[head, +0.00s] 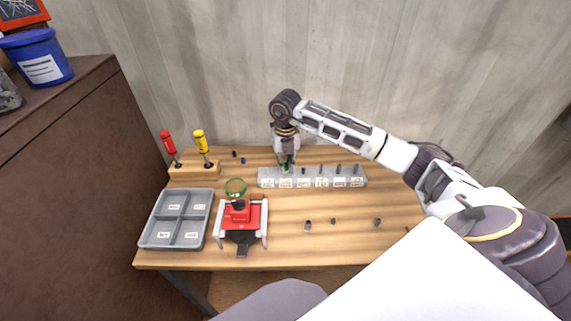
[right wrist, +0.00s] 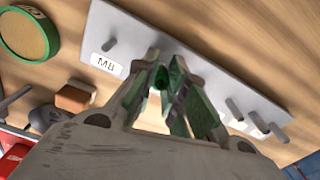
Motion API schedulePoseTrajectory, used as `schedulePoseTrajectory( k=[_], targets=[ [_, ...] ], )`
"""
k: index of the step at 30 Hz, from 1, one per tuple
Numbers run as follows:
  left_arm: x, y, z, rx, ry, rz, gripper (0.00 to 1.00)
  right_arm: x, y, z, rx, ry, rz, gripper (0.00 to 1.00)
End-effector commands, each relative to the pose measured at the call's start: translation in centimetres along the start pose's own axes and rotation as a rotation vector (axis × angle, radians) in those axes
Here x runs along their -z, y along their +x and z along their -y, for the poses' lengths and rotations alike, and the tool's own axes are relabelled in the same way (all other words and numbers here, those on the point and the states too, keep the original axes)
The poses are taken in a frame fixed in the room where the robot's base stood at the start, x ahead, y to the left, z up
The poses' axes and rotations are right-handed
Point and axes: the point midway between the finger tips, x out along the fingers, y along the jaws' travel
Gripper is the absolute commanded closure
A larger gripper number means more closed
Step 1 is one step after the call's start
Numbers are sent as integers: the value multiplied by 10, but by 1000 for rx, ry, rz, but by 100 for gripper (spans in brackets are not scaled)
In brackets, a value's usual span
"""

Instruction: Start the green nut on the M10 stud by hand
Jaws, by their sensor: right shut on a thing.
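The grey stud bar (head: 363,184) lies along the back of the wooden table, with several upright studs and white labels. It also shows in the right wrist view (right wrist: 205,65), where one label by a stud reads M8. My right gripper (head: 287,167) points down over the bar's left part, beside the M8 stud. In the right wrist view, my right gripper (right wrist: 166,82) is shut on the green nut (right wrist: 160,77). The fingers hide what lies under the nut, so I cannot tell whether it touches a stud. My left gripper is not in view.
A grey divided tray (head: 148,237) and a wooden screwdriver block (head: 185,173) are left. Small dark parts (head: 308,225) lie on the otherwise clear front right.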

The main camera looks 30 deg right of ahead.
Motion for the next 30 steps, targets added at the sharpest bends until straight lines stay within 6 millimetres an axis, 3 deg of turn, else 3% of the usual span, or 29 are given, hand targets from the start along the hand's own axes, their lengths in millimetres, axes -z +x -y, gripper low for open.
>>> schedulePoseTrajectory(
  k=[30],
  targets=[
    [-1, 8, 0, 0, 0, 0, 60, 0, 13, 0, 1, 0, 0, 100]
  ],
)
